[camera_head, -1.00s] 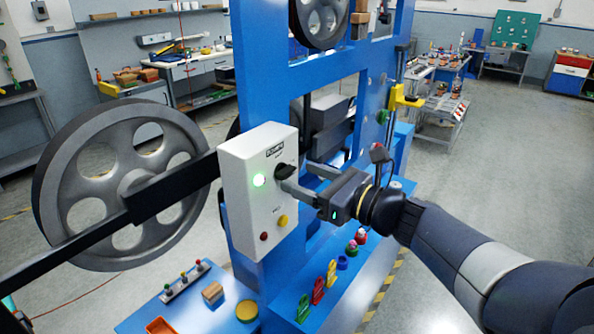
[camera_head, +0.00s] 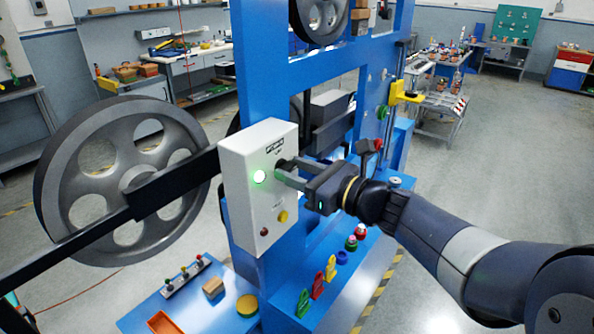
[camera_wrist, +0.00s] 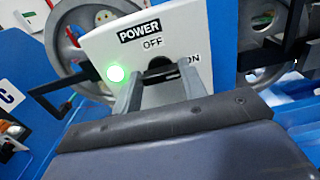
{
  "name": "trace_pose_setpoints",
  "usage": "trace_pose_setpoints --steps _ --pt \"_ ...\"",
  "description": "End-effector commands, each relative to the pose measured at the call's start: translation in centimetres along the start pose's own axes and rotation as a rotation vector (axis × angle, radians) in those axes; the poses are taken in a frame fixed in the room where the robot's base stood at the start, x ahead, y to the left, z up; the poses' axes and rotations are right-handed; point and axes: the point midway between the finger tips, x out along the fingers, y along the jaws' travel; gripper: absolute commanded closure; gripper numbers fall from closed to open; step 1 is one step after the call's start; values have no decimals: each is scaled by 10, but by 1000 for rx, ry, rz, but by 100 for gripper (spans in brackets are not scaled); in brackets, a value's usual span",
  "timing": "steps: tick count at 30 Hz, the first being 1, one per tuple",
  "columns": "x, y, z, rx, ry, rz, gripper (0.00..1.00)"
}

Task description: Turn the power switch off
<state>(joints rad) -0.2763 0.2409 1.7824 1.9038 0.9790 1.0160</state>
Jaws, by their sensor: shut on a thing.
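The power switch is a black rotary knob (camera_wrist: 158,68) on a white control box (camera_head: 250,205), below a POWER label (camera_wrist: 139,31) with OFF and ON marks. In the wrist view it sits between my fingers, partly hidden by them, and I cannot tell exactly which mark it points to. My gripper (camera_head: 284,169) is at the box's front face, shut on the knob; its two grey fingers also show in the wrist view (camera_wrist: 159,88). A green lamp (camera_head: 259,177) left of the knob is lit.
The box is fixed to a blue frame (camera_head: 250,60) with a large grey spoked wheel (camera_head: 60,195) at left. Red (camera_head: 264,232) and yellow (camera_head: 283,216) buttons sit low on the box. Coloured tags and small parts lie on the blue base below.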

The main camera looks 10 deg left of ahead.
Motion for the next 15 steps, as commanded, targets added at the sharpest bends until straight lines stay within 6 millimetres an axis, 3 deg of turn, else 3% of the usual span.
trace_pose_setpoints --steps 15 --pt "0 0 -4 -97 -2 0 83"
